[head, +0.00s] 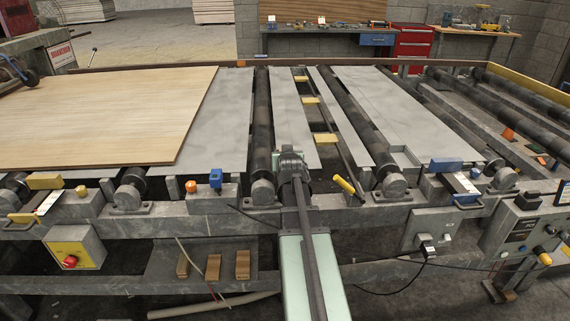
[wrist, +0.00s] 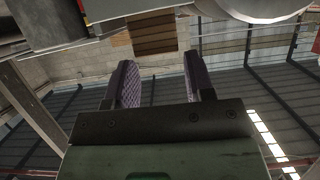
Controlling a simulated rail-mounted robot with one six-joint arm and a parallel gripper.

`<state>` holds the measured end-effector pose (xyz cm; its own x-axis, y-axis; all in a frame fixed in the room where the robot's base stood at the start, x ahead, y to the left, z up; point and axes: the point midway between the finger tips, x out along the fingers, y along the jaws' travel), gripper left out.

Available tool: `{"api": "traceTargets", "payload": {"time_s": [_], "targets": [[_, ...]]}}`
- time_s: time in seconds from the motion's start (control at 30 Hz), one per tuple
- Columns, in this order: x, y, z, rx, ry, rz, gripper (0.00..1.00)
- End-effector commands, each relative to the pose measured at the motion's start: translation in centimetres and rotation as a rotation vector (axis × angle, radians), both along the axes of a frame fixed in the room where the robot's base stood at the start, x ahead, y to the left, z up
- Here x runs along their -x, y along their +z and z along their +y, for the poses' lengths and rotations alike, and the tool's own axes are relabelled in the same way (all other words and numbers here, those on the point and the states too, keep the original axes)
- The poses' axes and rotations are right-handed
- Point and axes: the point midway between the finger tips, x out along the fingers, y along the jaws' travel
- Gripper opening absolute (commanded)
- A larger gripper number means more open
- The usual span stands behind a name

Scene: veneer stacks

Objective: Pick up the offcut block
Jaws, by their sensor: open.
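Three small brown wooden blocks stand on the lower shelf in the head view: a left one (head: 183,265), a middle one (head: 213,267) and a right one (head: 243,265). They look like offcuts, but I cannot tell which, if any, is the task's offcut block. My gripper (wrist: 160,80) shows in the wrist view with its two purple-padded fingers apart and nothing between them. In the head view my arm extends from the bottom middle to the roller frame, right of these blocks. The fingers cannot be made out there.
A large veneer sheet (head: 100,110) lies on the rollers at left. Grey plates (head: 385,105) and dark rollers (head: 262,120) fill the middle. A yellow control box (head: 75,248) hangs at front left. A hose (head: 200,307) and cables run low. A red cabinet (head: 412,45) stands behind.

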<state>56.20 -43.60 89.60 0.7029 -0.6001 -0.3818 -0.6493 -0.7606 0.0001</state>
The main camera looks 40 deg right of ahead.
Motion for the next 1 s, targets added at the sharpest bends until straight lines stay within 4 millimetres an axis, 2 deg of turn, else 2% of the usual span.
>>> {"api": "traceTargets", "payload": {"time_s": [0.3, 0.5, 0.73, 1.0], "targets": [[-3.5, -2.1, -3.1, 0.0, 0.0, 0.0, 0.49], [-3.5, -1.9, -3.1, 0.0, 0.0, 0.0, 0.49], [-3.5, -1.9, -3.0, 0.0, 0.0, 0.0, 0.17], [-3.5, -1.7, -3.0, 0.0, 0.0, 0.0, 0.17]]}}
